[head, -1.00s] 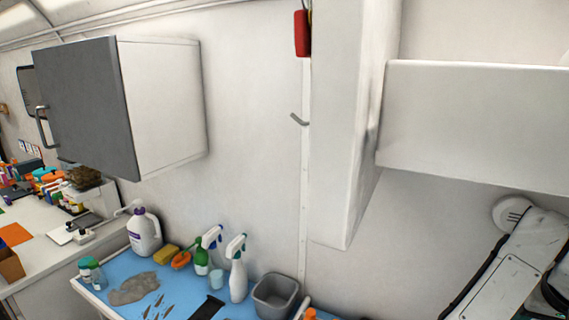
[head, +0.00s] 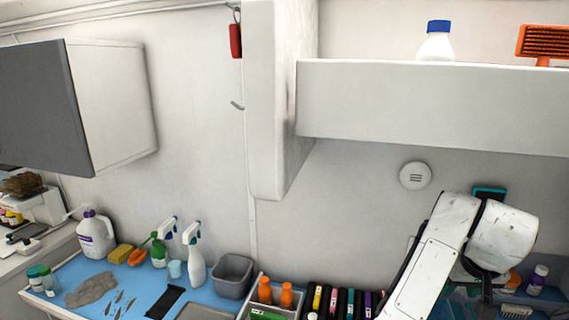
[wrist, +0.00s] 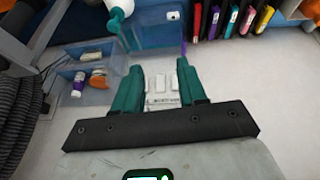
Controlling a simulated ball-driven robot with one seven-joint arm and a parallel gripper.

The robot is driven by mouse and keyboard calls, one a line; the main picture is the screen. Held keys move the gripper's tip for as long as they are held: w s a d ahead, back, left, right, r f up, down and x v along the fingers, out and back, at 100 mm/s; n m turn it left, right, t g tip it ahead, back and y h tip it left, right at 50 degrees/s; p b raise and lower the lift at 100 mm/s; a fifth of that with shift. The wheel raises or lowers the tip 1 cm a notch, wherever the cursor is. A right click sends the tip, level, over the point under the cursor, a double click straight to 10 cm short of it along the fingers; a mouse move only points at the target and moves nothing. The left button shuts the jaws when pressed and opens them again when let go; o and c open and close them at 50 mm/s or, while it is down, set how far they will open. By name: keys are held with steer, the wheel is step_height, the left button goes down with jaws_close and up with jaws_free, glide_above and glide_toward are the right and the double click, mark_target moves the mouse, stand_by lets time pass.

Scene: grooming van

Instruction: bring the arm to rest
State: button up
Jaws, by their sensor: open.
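My gripper (wrist: 158,90) shows in the wrist view, with two teal fingers standing apart and nothing held between them. Beyond the fingers is a pale surface with small white blocks (wrist: 162,84) on it. I cannot tell whether the fingers touch anything. In the head view my white arm stands at the lower right in front of the wall, and the gripper itself is hidden there.
A blue-topped counter (head: 62,278) holds spray bottles (head: 195,262), a purple-labelled jug (head: 95,236) and a grey bin (head: 232,274). A white shelf (head: 430,105) hangs above the arm. A clear blue bin (wrist: 95,80) lies left of the fingers.

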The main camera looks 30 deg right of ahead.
steer(key=w+a+f+n+t, duration=0.1)
steer(key=w+a+f+n, duration=0.2)
steer(key=a+f, duration=0.3)
steer(key=w+a+f+n+t, duration=0.2)
steer(key=w+a+f+n, duration=0.15)
steer(key=a, duration=0.35)
steer(key=s+a+f+n+y, duration=0.1)
steer(key=s+a+f, duration=0.15)
steer(key=a, duration=0.35)
steer(key=s+a+f+n+y+b, duration=0.1)
steer(key=s+a+f+y, duration=0.1)
steer(key=a+f, duration=0.25)
steer(key=s+a+f+n+y, duration=0.1)
steer(key=s+a+f, duration=0.15)
steer(key=a, duration=0.45)
steer(key=s+d+f+g+b, duration=0.1)
steer(key=s+f+g+b, duration=0.1)
steer(key=s+f+b, duration=0.2)
steer(key=s+d+f+g+b, duration=0.1)
steer(key=s+f+b, duration=0.3)
steer(key=f, duration=0.7)
steer(key=shift+s+g+b, duration=0.35)
steer(key=shift+g+b, duration=0.15)
steer(key=shift+g, duration=0.1)
